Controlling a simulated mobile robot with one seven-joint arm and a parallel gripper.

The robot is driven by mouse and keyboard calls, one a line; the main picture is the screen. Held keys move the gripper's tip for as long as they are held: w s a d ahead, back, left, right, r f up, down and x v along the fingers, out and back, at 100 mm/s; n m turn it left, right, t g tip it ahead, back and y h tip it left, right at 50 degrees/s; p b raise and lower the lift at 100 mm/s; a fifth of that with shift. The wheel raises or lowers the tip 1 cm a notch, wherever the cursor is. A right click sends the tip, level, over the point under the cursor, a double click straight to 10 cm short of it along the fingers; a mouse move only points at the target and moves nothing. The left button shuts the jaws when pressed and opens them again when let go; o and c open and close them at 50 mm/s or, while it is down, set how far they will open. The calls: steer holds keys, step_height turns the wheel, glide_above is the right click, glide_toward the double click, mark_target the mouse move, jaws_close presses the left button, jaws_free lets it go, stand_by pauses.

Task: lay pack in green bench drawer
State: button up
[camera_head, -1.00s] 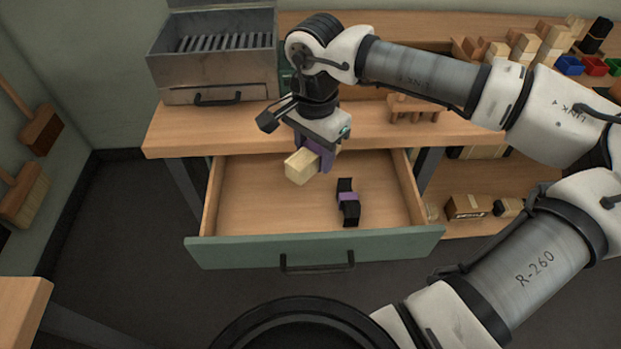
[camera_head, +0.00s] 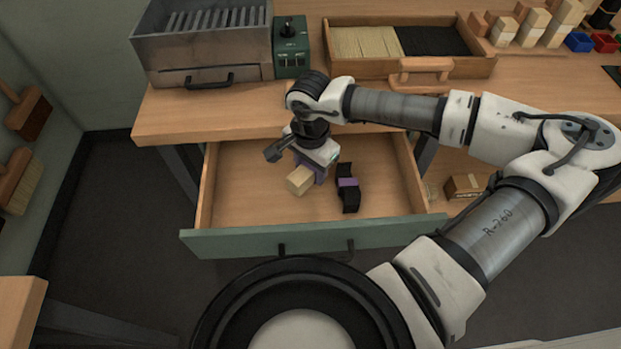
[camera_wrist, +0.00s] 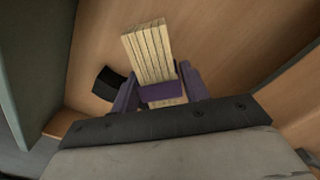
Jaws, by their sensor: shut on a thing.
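The green-fronted bench drawer (camera_head: 235,241) stands open below the bench top. My gripper (camera_head: 308,172) reaches down inside it, left of the drawer's middle. It is shut on a pale bristle pack (camera_head: 300,181) with a purple band. In the wrist view the pack (camera_wrist: 150,52) sits between the purple fingers of my gripper (camera_wrist: 158,92), over the wooden drawer floor. I cannot tell whether the pack touches the floor. A black pack with a purple band (camera_head: 348,195) lies in the drawer just right of my gripper; a dark part of it shows in the wrist view (camera_wrist: 108,84).
On the bench stand a metal box with slats (camera_head: 200,70), a green device with a knob (camera_head: 292,45) and a wooden tray (camera_head: 385,69) of pale and dark bristles. The drawer's side walls border my gripper's space. Bare floor shows at the drawer's left and front right.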

steer(key=shift+f, duration=2.65)
steer(key=shift+f, duration=0.2)
steer(key=o, duration=1)
step_height(320, 180, up, 12)
steer(key=shift+r, duration=0.2)
